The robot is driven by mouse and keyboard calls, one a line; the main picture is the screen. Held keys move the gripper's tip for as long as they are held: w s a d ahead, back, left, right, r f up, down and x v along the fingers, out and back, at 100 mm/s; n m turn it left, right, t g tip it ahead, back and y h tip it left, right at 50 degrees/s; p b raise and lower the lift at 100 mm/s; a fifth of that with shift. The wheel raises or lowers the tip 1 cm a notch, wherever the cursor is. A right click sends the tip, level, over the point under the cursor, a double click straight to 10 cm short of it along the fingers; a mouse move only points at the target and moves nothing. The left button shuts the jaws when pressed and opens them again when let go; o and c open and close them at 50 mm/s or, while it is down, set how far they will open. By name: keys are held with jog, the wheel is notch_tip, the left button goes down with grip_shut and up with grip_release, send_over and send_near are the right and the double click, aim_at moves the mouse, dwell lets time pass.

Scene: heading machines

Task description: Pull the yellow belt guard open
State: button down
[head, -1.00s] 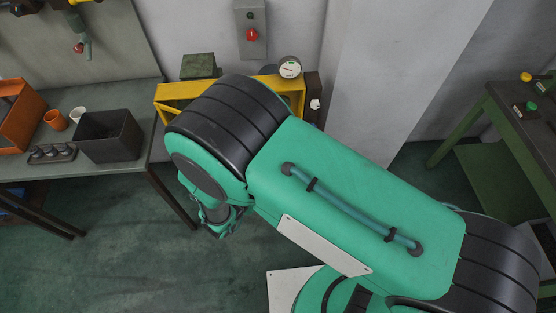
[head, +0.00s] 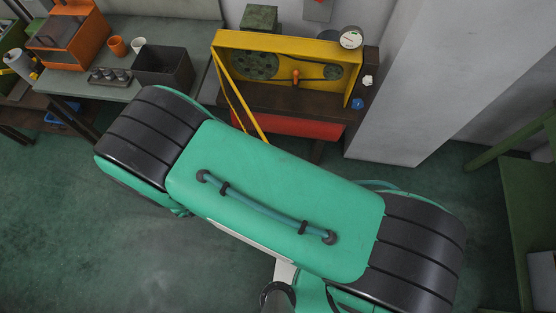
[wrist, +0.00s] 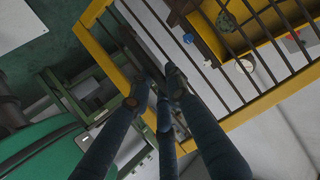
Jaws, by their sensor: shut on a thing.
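The yellow belt guard (head: 243,100) stands swung out from the left side of the yellow machine housing (head: 300,45) in the head view, seen nearly edge-on. Its lower end is hidden behind my arm. The housing's front is uncovered, with a perforated pulley (head: 255,66), a smaller pulley and an orange-red knob (head: 295,76) showing. In the wrist view the guard is a yellow frame (wrist: 245,110) with dark bars. My gripper (wrist: 158,95) is shut on the guard at its bars or edge; the exact contact is hard to make out. My gripper is hidden in the head view.
A bench at the left holds a black bin (head: 165,66), an orange machine (head: 68,34) and cups. A white pillar (head: 400,90) stands right of the machine. A green table (head: 530,200) is at the far right. Open floor (head: 70,220) lies at the left front.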

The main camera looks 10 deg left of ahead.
jog(key=s+a+m+g+h+b, duration=0.1)
jog(key=s+a, duration=0.3)
jog(key=a, duration=1.1)
jog(key=s+a+m+g+h+b, duration=0.1)
jog(key=s+a+m+g+b, duration=0.2)
jog(key=a, duration=1.3)
jog(key=shift+s+a+m+b, duration=0.25)
jog(key=shift+s+m+b, duration=0.05)
jog(key=shift+s+b, duration=0.2)
jog(key=c, duration=1.6)
grip_release()
jog(key=shift+c, duration=0.2)
jog(key=shift+a, duration=0.1)
jog(key=v, duration=0.7)
jog(key=shift+a, duration=0.25)
